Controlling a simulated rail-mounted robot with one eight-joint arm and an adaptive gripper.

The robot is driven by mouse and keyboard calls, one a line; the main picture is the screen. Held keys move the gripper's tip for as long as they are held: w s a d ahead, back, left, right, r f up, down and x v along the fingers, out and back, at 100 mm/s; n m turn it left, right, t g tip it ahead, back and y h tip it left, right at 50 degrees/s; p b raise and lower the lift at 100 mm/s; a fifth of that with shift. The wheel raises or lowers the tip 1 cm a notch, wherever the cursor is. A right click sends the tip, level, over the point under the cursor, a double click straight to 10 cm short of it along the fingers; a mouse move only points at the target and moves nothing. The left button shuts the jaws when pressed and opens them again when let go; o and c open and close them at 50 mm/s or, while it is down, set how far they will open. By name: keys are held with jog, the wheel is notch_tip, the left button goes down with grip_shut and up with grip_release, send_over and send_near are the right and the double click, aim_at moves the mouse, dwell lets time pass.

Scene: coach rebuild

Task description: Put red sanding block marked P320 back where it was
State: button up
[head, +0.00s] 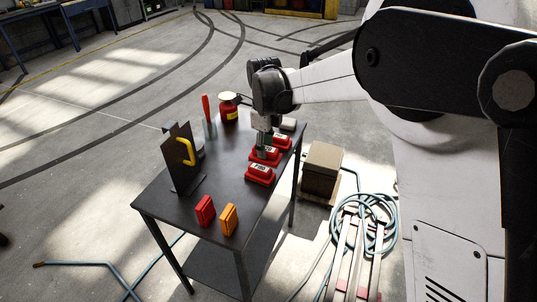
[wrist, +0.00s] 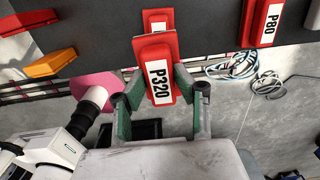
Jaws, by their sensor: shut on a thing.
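The red sanding block marked P320 (wrist: 158,82) is between the two fingers of my gripper (wrist: 158,108) in the wrist view, its label facing the camera. In the head view my gripper (head: 263,141) points down over the right side of the dark table (head: 165,199), with the held block (head: 264,155) at its tips. I cannot tell whether the block touches the table. A red block (head: 260,174) lies in front of it and another (head: 282,142) behind it. In the wrist view a red block (wrist: 158,20) is partly hidden behind P320, and one marked P80 (wrist: 262,25) is to the right.
A red item (head: 205,210) and an orange item (head: 228,219) are at the near edge. A box (head: 321,169) and coiled hose (head: 367,222) are beside the table.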

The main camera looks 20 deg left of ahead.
jog(key=w+f, duration=0.1)
jog(key=w, duration=0.2)
jog(key=w+a+f, duration=0.1)
jog(key=w+f, duration=0.1)
jog(key=w, duration=0.1)
jog(key=w+f, duration=0.2)
jog(key=shift+w+a+f, duration=0.2)
jog(key=shift+w+a, duration=0.2)
jog(key=shift+f, duration=2)
jog(key=o, duration=1)
notch_tip(320, 180, up, 12)
